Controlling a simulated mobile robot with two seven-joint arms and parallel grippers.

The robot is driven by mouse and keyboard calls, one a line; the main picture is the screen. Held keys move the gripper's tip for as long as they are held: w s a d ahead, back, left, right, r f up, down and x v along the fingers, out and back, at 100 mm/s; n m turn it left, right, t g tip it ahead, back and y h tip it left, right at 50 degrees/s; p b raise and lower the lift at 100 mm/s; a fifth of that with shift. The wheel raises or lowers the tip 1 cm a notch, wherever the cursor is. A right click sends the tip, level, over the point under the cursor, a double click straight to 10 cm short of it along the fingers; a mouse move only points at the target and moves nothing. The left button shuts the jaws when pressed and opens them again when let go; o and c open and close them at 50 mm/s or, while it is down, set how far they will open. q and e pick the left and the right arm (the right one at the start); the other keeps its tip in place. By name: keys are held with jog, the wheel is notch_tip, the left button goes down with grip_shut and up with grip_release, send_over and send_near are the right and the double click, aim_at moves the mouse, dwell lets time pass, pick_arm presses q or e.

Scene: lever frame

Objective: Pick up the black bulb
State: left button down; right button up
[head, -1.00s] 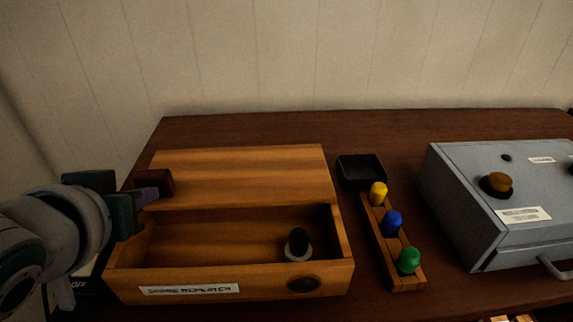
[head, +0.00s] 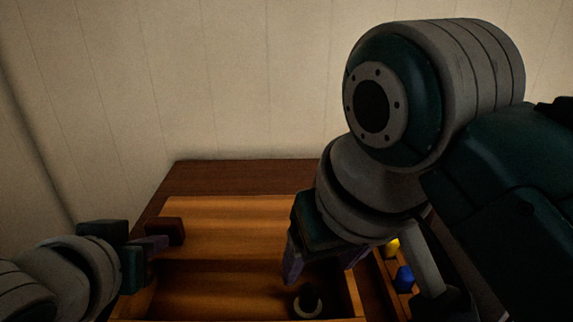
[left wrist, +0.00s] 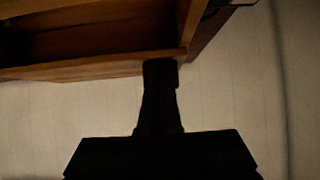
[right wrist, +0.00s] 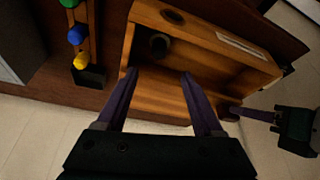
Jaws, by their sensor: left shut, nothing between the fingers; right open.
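The black bulb (head: 308,295) stands in the right part of the open wooden box (head: 228,212), with a pale ring at its base. It also shows in the right wrist view (right wrist: 159,44). My right gripper (head: 322,276) is open and empty above the box, with the bulb beyond its fingertips. In the right wrist view its two purple fingers (right wrist: 158,78) are spread apart. My left gripper (head: 163,242) is shut with nothing between its fingers, at the box's left side beside a dark red block (head: 172,231). In the left wrist view its fingers (left wrist: 160,68) are dark against the box edge.
A wooden rack with a yellow bulb (right wrist: 81,61), a blue bulb (right wrist: 77,36) and a green bulb (right wrist: 69,3) stands right of the box. A black tray (right wrist: 91,76) is by its end. A grey case (right wrist: 20,40) is beyond. My right arm hides much of the table's right side.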

aim_at(311, 291)
jog(key=x, duration=0.4)
jog(key=shift+f, duration=0.15)
jog(key=shift+d+x, duration=0.15)
jog(key=shift+x, duration=1.15)
jog(key=shift+d+x, duration=0.1)
jog(key=shift+x, duration=1.2)
jog(key=shift+s+f, duration=0.1)
jog(key=shift+s, duration=0.1)
grip_shut()
